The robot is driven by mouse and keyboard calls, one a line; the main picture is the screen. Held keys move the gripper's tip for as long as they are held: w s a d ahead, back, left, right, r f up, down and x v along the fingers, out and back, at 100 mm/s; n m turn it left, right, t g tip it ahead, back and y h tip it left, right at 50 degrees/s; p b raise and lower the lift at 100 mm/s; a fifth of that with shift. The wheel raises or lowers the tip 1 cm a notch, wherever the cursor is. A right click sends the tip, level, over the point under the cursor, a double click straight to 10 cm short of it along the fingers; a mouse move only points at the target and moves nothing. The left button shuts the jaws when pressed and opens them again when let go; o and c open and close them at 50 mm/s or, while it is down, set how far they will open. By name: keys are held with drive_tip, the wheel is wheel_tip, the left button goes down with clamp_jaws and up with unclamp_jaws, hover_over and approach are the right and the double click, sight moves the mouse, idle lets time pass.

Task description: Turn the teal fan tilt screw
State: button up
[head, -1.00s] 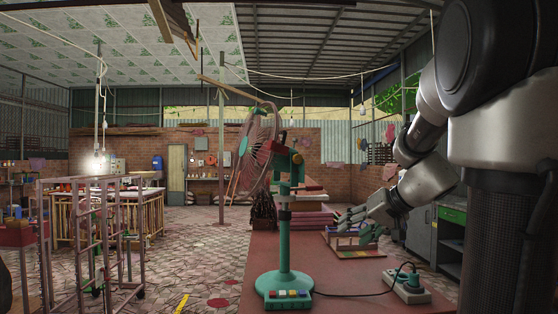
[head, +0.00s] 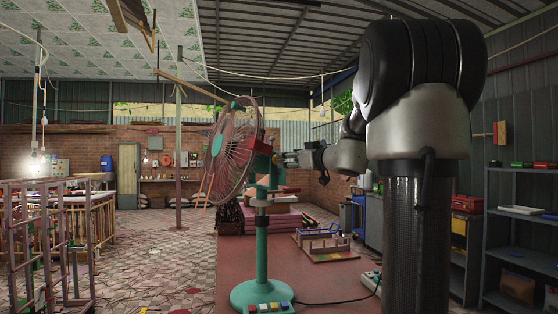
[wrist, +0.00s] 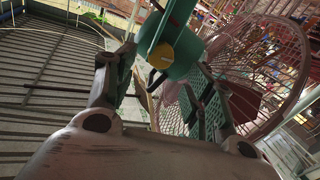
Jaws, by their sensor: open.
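The teal fan (head: 262,240) stands on the red table, with its pinkish-red cage (head: 232,155) facing left. My gripper (head: 287,158) is just right of the fan's head, at the height of the tilt joint. In the wrist view my gripper (wrist: 163,78) is open, its two fingers spread on either side of a teal part (wrist: 182,62) with a round yellow face (wrist: 161,55). This part is at the top, between and beyond the fingers. I cannot tell whether it is the tilt screw or whether a finger touches it. The cage also shows at right (wrist: 262,65).
The fan's base has coloured buttons (head: 268,308) and a black cord. A small wooden rack (head: 325,243) stands on the red table (head: 235,262) behind it. Grey shelves (head: 520,220) stand at the right.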

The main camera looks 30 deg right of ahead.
drive_tip(key=w, duration=0.6)
drive_tip(key=shift+a, duration=0.35)
drive_tip(key=c, duration=1)
